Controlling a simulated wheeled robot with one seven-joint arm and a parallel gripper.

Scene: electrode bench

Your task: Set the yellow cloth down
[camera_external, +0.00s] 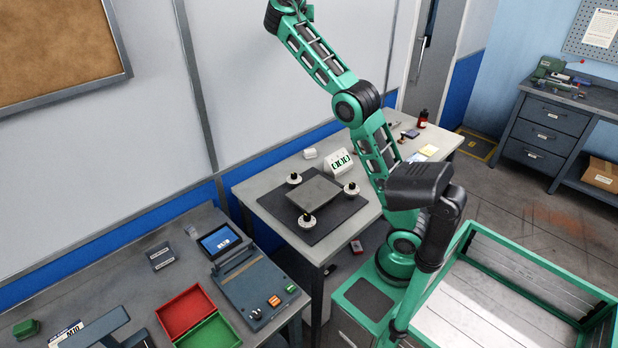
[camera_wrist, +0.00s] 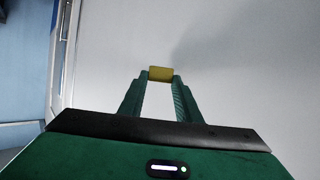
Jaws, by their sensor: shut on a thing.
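My gripper (camera_wrist: 160,79) shows in the wrist view, its two green fingers shut on the yellow cloth (camera_wrist: 161,73). The cloth is a small yellow block shape between the fingertips, with a pale grey wall behind it and no surface touching it. In the external view the arm reaches up and out of the top edge, so the gripper and the held cloth are hidden there.
Red (camera_external: 185,311) and green (camera_external: 209,334) trays lie on the nearer bench.

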